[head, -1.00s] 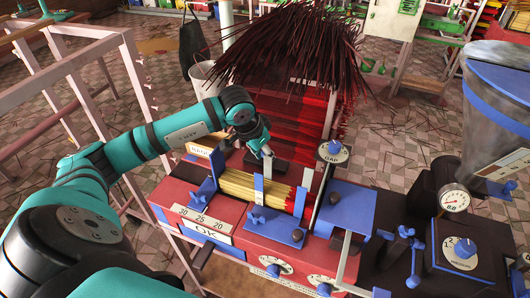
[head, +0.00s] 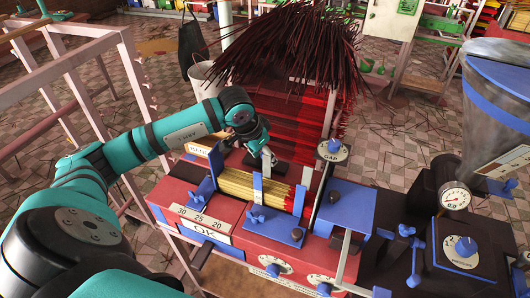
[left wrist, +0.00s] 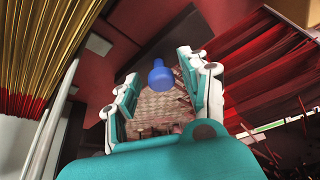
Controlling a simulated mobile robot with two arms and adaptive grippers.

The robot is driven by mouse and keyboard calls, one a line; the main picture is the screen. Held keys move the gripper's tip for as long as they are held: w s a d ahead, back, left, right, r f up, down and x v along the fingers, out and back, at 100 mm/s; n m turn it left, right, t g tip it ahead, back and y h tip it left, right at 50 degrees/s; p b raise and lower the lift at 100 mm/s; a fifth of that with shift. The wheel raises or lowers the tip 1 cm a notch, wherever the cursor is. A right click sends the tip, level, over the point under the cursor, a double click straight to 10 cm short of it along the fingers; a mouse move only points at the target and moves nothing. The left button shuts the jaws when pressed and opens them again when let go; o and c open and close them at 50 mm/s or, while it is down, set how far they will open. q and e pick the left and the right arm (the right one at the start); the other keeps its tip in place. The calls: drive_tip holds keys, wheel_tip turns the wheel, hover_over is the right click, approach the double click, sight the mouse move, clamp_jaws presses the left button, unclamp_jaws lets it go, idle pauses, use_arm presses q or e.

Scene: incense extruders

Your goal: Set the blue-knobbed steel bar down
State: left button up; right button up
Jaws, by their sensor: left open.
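My left gripper (head: 264,156) is over the back of the red machine, just above a dark flat bar (head: 265,168). In the left wrist view, its jaws (left wrist: 162,86) are open, with a blue knob (left wrist: 160,78) between the fingers. A gap shows on either side of the knob. A dark bar-like shape lies behind the knob; I cannot tell exactly how far it reaches. In the head view the knob is hidden by the gripper. My right gripper is not in view.
Yellow sticks with red ends (head: 240,187) lie in the machine's trough in front of the gripper. Blue brackets (head: 201,190) stand beside it. Dark red sticks (head: 290,45) fan out behind. A hopper (head: 490,115) stands at the right and a pale frame (head: 125,70) at the left.

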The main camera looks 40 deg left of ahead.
use_arm(q)
drive_tip(key=shift+a+r+p, duration=0.1)
drive_tip(key=shift+r+p, duration=0.5)
drive_tip(key=shift+r, duration=0.1)
drive_tip(key=b+v, duration=0.1)
drive_tip(key=v, duration=1)
drive_tip(key=shift+s+r+b, duration=0.25)
drive_tip(key=shift+r+b, duration=0.1)
drive_tip(key=shift+b, duration=0.05)
